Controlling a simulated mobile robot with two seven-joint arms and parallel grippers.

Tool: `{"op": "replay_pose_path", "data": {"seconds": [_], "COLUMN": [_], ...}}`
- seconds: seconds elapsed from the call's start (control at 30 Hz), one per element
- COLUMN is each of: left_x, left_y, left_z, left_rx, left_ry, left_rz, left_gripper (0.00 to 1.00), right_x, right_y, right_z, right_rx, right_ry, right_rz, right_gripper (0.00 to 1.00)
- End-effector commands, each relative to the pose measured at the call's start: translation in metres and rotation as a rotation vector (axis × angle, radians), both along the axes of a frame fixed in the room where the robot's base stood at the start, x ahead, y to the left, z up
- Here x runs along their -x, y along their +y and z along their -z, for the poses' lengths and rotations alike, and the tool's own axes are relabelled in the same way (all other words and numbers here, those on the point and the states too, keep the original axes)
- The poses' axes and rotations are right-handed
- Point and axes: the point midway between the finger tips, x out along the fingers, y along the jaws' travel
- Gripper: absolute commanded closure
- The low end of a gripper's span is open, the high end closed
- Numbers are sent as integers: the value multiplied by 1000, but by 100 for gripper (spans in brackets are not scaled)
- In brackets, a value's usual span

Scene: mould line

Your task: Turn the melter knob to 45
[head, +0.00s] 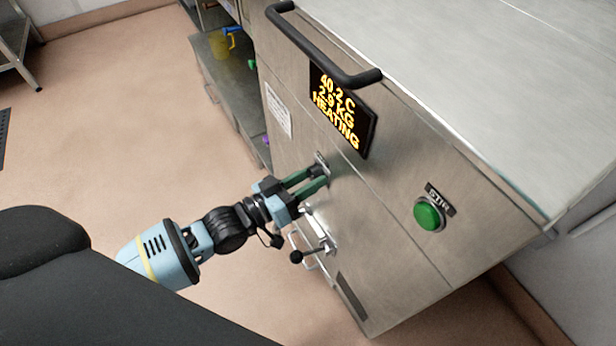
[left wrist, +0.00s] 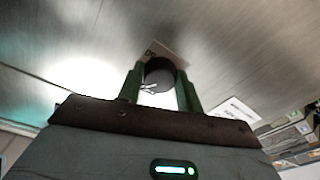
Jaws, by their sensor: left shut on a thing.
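The melter (head: 390,215) is a steel cabinet with a black display (head: 341,110) reading 40.2 C, 2.9 KG, HEATING. My left gripper (head: 322,176) reaches its front panel below the display, with green fingers. In the left wrist view the dark round melter knob (left wrist: 160,74) sits between the two fingers (left wrist: 160,88), which are shut on it. A small label plate shows behind the knob; its scale and the knob's setting cannot be read. In the head view the fingers mostly hide the knob. My right gripper is not in view.
A green STIR button (head: 429,214) is on the panel to the right. A tap with a black-balled lever (head: 297,256) sticks out just below my left gripper. A black bar handle (head: 320,50) runs along the top edge. A yellow jug (head: 222,46) stands on a shelf behind.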

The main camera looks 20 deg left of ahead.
Motion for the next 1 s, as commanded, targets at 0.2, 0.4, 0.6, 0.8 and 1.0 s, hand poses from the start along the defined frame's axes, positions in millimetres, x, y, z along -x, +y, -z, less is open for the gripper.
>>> {"op": "replay_pose_path", "data": {"seconds": [0.2,0.4,0.6,0.8,1.0], "left_x": [0,-1,-1,-1,-1], "left_y": [1,1,1,2,2], "left_z": [0,1,1,2,2], "left_rx": [-148,-256,-329,-362,-370], "left_ry": [-115,-199,-254,-280,-288], "left_rz": [0,-1,0,0,0], "left_gripper": [87,87,87,87,87], "right_x": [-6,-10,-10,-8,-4], "right_y": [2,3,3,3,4], "right_z": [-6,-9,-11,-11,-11], "right_rx": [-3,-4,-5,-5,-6], "right_ry": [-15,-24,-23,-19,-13], "right_rz": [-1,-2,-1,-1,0], "right_gripper": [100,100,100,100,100]}}
